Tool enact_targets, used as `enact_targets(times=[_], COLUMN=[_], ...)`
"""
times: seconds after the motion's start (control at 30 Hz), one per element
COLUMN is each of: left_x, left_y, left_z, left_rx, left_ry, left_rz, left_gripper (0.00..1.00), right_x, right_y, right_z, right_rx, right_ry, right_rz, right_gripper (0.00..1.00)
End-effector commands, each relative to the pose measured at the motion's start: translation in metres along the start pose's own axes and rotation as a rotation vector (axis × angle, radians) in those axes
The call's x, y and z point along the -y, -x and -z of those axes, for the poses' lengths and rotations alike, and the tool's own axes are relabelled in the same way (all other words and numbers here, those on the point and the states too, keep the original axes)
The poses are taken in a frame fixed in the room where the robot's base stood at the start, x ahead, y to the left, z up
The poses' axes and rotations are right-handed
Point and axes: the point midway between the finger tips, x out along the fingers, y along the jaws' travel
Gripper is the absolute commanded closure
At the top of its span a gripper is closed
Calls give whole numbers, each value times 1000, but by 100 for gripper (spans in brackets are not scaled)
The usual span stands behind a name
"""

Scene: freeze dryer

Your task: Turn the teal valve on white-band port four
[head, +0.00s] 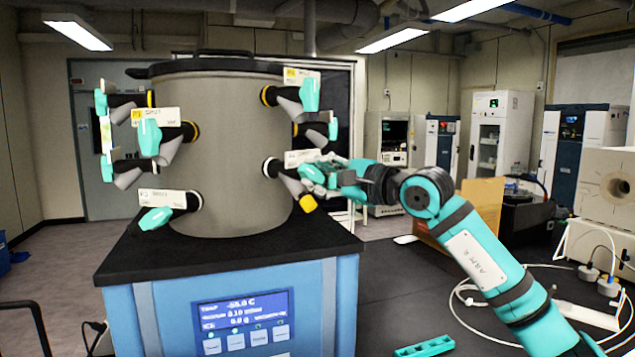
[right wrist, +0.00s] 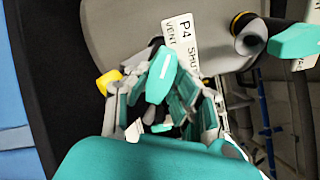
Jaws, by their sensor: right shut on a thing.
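The grey drum (head: 235,140) of the freeze dryer carries several ports with teal valves. Port four sits low on the drum's right side; its label (right wrist: 180,45) reads P4, SHUT and VENT in the right wrist view. The port's grey branch (head: 290,184) slants down to a yellow end (head: 307,203), which also shows in the right wrist view (right wrist: 107,81). My right gripper (head: 318,176) is shut on the teal valve (right wrist: 160,76) of this port, with its fingers on both sides. The fingers partly hide the valve and the port's band. My left gripper is not in view.
Another port's teal valve (head: 333,127) is close above my right gripper. A black top (head: 225,258) and a display panel (head: 243,318) are below the drum.

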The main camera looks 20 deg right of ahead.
Motion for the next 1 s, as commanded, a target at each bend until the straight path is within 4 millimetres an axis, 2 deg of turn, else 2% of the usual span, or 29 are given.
enact_targets(times=[0.63,0.67,0.8,1.0], left_x=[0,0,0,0], left_y=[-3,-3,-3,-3], left_z=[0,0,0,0], left_rx=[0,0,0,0], left_ry=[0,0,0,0], left_rz=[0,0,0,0], left_gripper=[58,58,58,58], right_x=[0,0,0,0], right_y=[0,0,0,0], right_z=[-1,0,0,0], right_rx=[1,1,1,1], right_ry=[53,53,52,51], right_rz=[1,1,1,0], right_gripper=[100,77,59,58])
